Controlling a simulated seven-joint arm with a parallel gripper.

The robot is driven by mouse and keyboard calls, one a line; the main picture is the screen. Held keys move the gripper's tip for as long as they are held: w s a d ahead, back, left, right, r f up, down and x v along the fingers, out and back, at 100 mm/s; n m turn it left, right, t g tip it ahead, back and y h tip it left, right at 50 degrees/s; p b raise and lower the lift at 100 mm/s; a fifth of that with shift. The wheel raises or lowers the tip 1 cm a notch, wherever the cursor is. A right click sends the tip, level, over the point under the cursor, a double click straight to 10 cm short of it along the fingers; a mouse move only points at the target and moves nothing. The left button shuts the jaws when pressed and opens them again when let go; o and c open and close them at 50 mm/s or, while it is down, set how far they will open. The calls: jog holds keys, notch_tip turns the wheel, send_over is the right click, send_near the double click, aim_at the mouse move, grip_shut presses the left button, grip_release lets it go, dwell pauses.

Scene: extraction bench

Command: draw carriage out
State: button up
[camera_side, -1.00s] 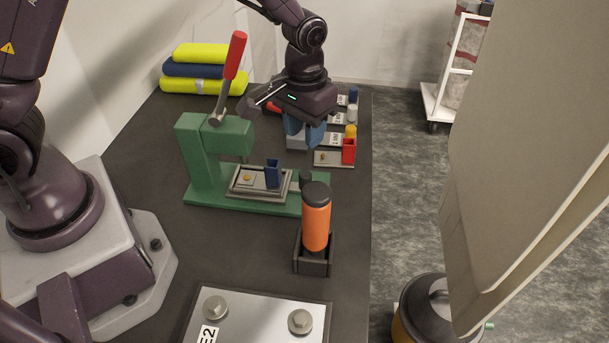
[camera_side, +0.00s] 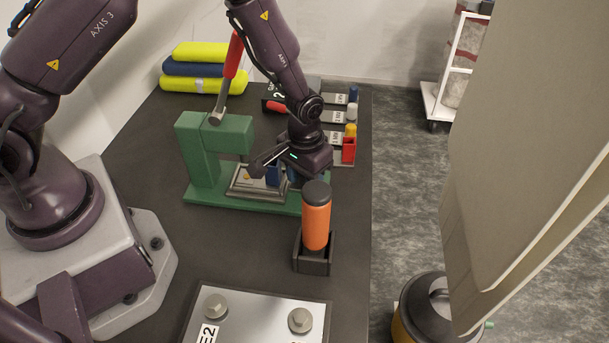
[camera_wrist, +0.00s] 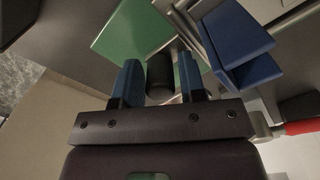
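The carriage (camera_side: 246,192) is a grey tray on the base of a green press (camera_side: 198,160), bearing a blue block (camera_side: 273,175). In the wrist view the block (camera_wrist: 238,40) is right of my fingers, beside the grey carriage edge (camera_wrist: 188,33). My gripper (camera_side: 295,178) is low over the carriage's right end, hiding much of it and the dark knob there. In the wrist view a black knob (camera_wrist: 160,76) lies between the two blue fingers of my gripper (camera_wrist: 159,68). Narrow gaps show beside the knob, so the fingers look open around it; depth is hard to judge.
An orange bottle with a dark cap (camera_side: 316,220) stands in a black holder (camera_side: 313,263), close in front of my gripper. The press lever (camera_side: 233,60) points up with its red handle. Labelled plates with small coloured parts (camera_side: 350,115) lie behind. Bench space left of the bottle is clear.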

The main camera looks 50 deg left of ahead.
jog(key=shift+c, duration=0.3)
grip_shut()
jog(key=shift+w+d+r, duration=0.1)
jog(key=shift+w+d, duration=2.45)
jog(key=shift+d, duration=0.05)
jog(key=shift+o, duration=0.3)
grip_release()
notch_tip(320, 180, up, 13)
jog(key=shift+s, duration=0.1)
